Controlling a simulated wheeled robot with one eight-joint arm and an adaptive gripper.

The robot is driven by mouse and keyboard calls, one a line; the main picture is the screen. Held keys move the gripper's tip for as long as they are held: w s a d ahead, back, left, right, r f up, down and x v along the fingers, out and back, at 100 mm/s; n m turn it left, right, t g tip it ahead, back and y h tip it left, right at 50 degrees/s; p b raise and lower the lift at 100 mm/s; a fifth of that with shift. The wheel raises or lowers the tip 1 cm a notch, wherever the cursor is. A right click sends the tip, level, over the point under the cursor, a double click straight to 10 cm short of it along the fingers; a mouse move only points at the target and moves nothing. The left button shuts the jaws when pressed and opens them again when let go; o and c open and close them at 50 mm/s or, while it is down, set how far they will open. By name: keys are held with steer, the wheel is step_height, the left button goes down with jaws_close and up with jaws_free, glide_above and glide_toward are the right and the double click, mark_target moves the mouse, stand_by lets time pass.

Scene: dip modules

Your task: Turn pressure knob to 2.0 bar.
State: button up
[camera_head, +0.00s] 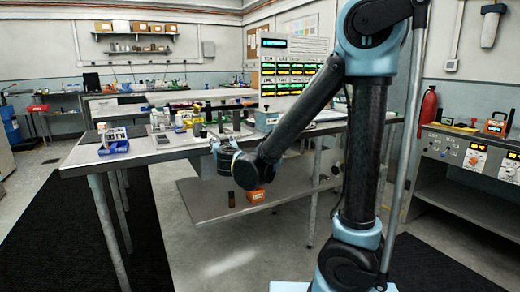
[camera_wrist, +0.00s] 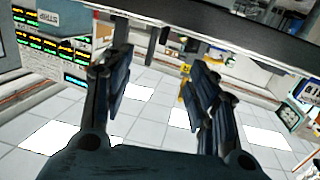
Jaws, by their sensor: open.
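I cannot make out for certain which control is the pressure knob, and no 2.0 bar scale is readable. In the head view, a control panel (camera_head: 440,146) at the right carries white dial plates with small orange-red parts, one of them a dial plate (camera_head: 474,158). My gripper (camera_head: 222,146) is at the front edge of the long workbench, far to the left of that panel. In the wrist view my gripper (camera_wrist: 160,80) has its two dark fingers apart, with only floor and background between them. It touches no knob.
The workbench (camera_head: 170,150) holds small tools and a blue bin (camera_head: 113,147). A lit display board (camera_head: 290,68) stands behind it. An orange box (camera_head: 255,195) is on the lower shelf. A red extinguisher (camera_head: 428,105) hangs at the right.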

steer(key=w+d+f+m+g+h, duration=0.1)
steer(key=d+h, duration=0.3)
steer(key=d, duration=1)
steer(key=shift+w+d+f+m+g+h, duration=0.3)
steer(key=shift+w+d+f+m+h, duration=0.15)
steer(key=shift+w+m, duration=0.2)
